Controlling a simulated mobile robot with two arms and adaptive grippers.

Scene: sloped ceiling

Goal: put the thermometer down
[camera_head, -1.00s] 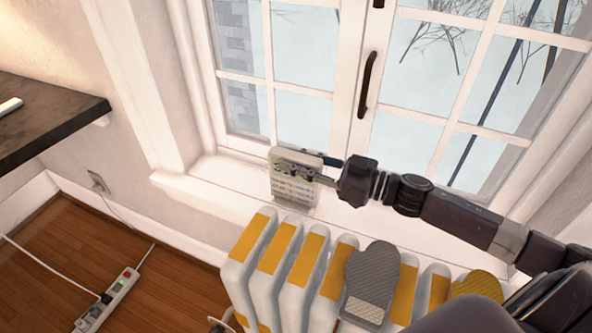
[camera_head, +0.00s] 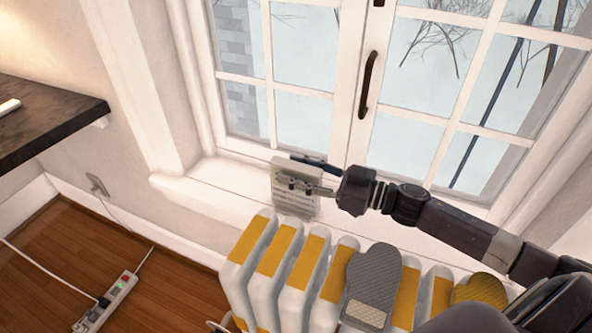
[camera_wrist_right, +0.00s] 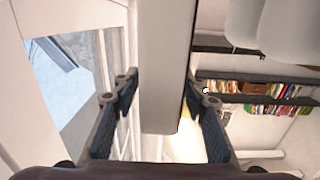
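The thermometer, a small pale box (camera_head: 296,204) with a slatted face, stands upright at the white window sill, above the back of the radiator. In the right wrist view its pale edge (camera_wrist_right: 163,70) runs between my finger pads. My right gripper (camera_head: 306,174) is around its upper part, one finger behind it and one in front of its face. The fingers look spread, with the thermometer between them; contact with either pad is hard to judge. Its bottom edge is close to the sill; whether it rests there is unclear. My left gripper is not in view.
The white radiator (camera_head: 262,262) with yellow tops stands before the sill (camera_head: 190,192); a grey mitt (camera_head: 372,282) and a yellow one (camera_head: 480,290) lie on it. The window (camera_head: 300,80) is close behind. The sill left of the thermometer is clear. A power strip (camera_head: 112,300) lies on the floor.

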